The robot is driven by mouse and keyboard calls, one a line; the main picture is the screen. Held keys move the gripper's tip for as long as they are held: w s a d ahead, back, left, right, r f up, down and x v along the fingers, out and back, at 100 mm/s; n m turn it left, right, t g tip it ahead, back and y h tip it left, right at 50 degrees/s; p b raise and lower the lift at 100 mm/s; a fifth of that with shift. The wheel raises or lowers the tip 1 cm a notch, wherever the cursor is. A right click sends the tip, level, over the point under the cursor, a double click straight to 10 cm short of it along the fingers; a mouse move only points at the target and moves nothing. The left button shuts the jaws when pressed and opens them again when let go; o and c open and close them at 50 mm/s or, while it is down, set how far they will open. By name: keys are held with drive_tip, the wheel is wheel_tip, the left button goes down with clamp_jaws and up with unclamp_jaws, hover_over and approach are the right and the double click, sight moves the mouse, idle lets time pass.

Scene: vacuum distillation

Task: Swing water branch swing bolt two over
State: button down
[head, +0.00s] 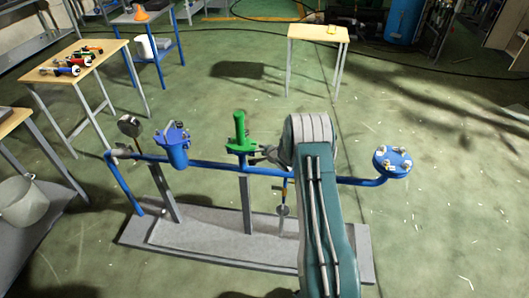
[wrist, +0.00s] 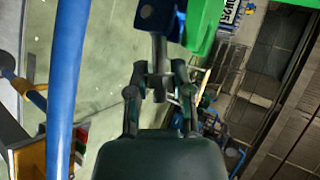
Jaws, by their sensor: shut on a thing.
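A blue pipe run (head: 208,164) crosses the head view. A green upright fitting (head: 240,135) stands at its middle; its edge also shows at the top of the wrist view (wrist: 203,28). My gripper (head: 258,155) is just right of the green fitting's base. In the wrist view, my gripper (wrist: 160,86) is shut on a grey rod, which looks like a swing bolt (wrist: 159,55), below a small dark blue block (wrist: 155,15). I cannot tell which numbered bolt it is. My arm hides part of the pipe behind it.
A blue canister with a bolted lid (head: 176,145) and a round gauge (head: 130,126) stand left on the pipe. A blue bolted flange (head: 393,161) is at its right end. A grey base plate (head: 210,240) lies below. A tool table (head: 50,75) stands back left.

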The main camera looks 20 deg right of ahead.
drive_tip(key=shift+w+a+r+n+g+h, duration=0.1)
drive_tip(key=shift+a+r+n+g+h, duration=0.15)
drive_tip(key=shift+a+n+g+h, duration=0.2)
idle(0.4)
drive_tip(key=c, duration=0.7)
unclamp_jaws()
drive_tip(key=shift+c, duration=0.2)
drive_tip(key=shift+d+r, duration=0.1)
drive_tip(key=shift+r, duration=0.05)
drive_tip(key=shift+s+r, duration=0.2)
drive_tip(key=v, duration=1.1)
